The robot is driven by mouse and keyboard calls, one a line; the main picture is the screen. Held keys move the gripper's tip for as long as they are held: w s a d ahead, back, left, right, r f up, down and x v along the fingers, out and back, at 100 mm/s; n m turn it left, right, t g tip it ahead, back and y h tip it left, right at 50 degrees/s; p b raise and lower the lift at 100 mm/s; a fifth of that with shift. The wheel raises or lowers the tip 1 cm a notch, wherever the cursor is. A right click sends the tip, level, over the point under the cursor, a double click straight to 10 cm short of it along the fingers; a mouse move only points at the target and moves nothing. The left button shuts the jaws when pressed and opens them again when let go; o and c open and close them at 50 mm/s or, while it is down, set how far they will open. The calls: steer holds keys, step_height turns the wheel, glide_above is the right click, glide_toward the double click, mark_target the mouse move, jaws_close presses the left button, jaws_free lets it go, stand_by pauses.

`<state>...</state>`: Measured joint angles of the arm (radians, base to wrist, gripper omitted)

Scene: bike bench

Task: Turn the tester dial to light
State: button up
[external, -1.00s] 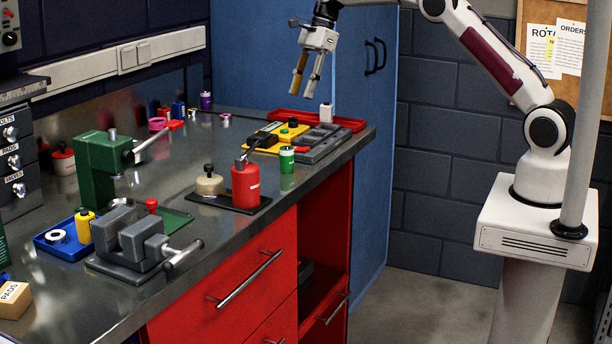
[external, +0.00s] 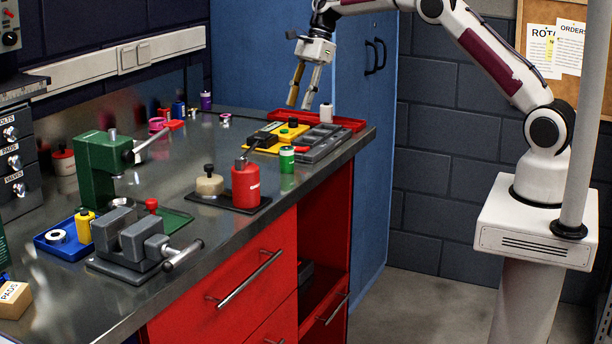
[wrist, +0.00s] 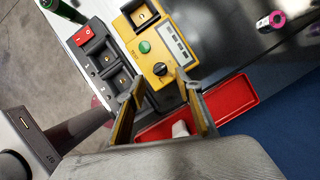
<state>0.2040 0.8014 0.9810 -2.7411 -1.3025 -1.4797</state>
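The yellow tester (external: 283,137) lies on the bench near its far right end. In the wrist view the yellow tester (wrist: 143,33) shows its face, with a black dial (wrist: 160,69), a green button (wrist: 145,47) and a light panel with several small windows (wrist: 173,44). The dial's pointer setting is too small to read. My gripper (external: 304,107) hangs above the bench near the tester, fingers pointing down. In the wrist view my gripper (wrist: 166,95) is open and empty, its fingertips apart just short of the dial. Neither finger clearly touches it.
A grey tray with a red switch (wrist: 84,36) lies beside the tester. A red tray (wrist: 235,98) holding a white cylinder (external: 326,113) is behind it. A green can (external: 287,159) and red bottle (external: 246,184) stand nearer the front. The bench's centre (external: 190,150) is mostly clear.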

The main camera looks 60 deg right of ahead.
mark_target(293, 121)
steer(key=shift+x, duration=2.3)
jaws_close()
